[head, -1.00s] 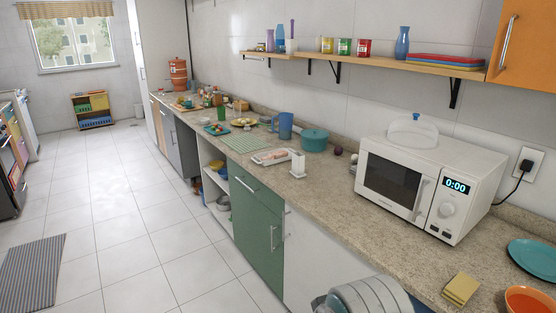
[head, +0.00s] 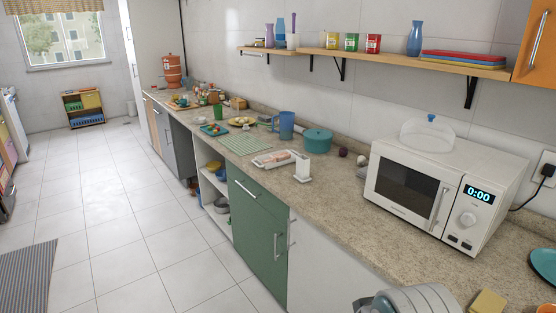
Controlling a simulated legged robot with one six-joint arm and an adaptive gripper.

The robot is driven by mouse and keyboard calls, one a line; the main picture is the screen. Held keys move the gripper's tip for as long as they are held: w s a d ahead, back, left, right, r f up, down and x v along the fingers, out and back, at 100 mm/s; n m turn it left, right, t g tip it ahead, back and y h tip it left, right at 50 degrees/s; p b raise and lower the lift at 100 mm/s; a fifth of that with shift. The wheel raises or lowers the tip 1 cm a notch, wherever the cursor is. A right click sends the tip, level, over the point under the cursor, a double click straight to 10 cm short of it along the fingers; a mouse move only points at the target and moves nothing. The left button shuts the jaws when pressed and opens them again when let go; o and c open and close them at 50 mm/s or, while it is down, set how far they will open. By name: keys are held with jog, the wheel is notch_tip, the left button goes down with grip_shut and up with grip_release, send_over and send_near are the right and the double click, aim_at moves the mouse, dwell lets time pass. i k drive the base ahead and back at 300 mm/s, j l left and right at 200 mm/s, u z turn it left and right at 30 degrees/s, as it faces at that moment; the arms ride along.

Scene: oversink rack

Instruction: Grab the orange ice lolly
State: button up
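I cannot make out an orange ice lolly in the head view. A white tray (head: 279,159) with small reddish or pinkish items lies on the counter (head: 330,205) left of the middle, too small to tell what they are.
A white microwave (head: 428,190) with a clear dome (head: 428,137) on top stands at the right. A teal pot (head: 317,141), blue jug (head: 286,125) and white holder (head: 302,168) stand on the counter. Grey rounded shapes (head: 425,301) show at the bottom edge. The tiled floor (head: 110,230) is open at left.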

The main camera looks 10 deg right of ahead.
aim_at(283, 155)
jog(key=i+j+z, duration=0.1)
jog(key=z, duration=0.5)
jog(key=i+j+z, duration=0.4)
jog(key=j, duration=0.25)
jog(key=j+z, duration=0.2)
jog(key=j, duration=0.15)
jog(key=i+j+z, duration=0.2)
jog(key=j, duration=0.2)
jog(key=i+j, duration=0.1)
jog(key=j, duration=0.6)
jog(key=i+j+z, duration=0.15)
jog(key=j, duration=1.2)
jog(key=i+j, duration=0.2)
jog(key=j, duration=0.15)
jog(key=i+j, duration=0.2)
jog(key=j, duration=0.15)
jog(key=i+j, duration=0.2)
jog(key=j, duration=0.15)
jog(key=i+j, duration=0.2)
jog(key=j, duration=0.2)
jog(key=l+z, duration=0.05)
